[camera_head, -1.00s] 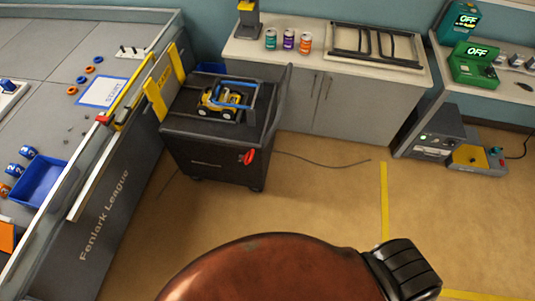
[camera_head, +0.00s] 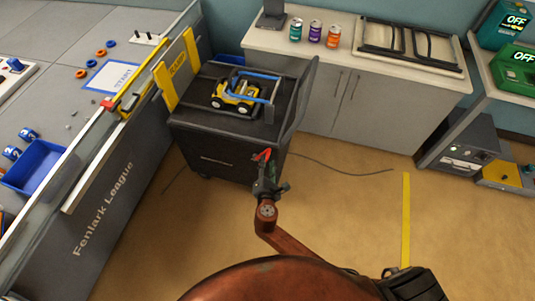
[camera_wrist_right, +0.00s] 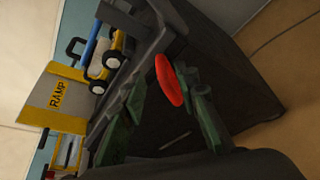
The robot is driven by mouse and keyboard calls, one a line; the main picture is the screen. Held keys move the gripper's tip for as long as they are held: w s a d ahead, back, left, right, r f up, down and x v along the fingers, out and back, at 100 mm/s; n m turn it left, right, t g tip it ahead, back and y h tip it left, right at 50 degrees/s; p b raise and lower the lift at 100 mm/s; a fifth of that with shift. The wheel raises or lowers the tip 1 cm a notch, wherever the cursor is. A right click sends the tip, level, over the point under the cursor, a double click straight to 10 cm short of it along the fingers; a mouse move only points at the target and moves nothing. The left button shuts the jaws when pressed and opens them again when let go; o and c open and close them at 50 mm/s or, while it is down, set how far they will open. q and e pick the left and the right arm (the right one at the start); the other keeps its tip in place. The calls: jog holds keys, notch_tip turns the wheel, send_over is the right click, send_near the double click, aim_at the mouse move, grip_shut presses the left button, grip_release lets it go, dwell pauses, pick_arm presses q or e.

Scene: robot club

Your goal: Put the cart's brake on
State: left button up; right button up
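The black cart (camera_head: 215,140) stands beside the game table, with a small yellow and blue wheeled robot (camera_head: 236,94) on its top. A red brake lever (camera_head: 262,155) is on the cart's front face near its right corner. My right gripper (camera_head: 266,172) is just in front of the lever and partly covers it. In the right wrist view the red lever (camera_wrist_right: 169,80) shows beyond and between the spread dark green fingers (camera_wrist_right: 165,118). The gripper is open. I cannot tell whether a finger touches the lever. My left gripper is not in view.
The game table (camera_head: 95,195) with a blue bin (camera_head: 35,168) is at the left. A yellow ramp piece (camera_head: 178,68) leans between table and cart. A cabinet (camera_head: 350,105) with several cans is behind.

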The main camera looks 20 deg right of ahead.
aim_at(268, 152)
jog(key=x, duration=0.2)
jog(key=b+x, duration=0.1)
jog(key=x, duration=0.2)
jog(key=shift+w+f, duration=0.1)
jog(key=shift+f, duration=0.15)
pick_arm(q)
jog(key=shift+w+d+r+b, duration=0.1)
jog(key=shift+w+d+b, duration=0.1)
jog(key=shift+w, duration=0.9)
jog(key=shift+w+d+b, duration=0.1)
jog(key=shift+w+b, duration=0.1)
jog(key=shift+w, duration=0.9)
pick_arm(e)
jog(key=shift+w+d, duration=0.25)
jog(key=shift+w, duration=0.3)
jog(key=shift+c, duration=0.3)
grip_shut()
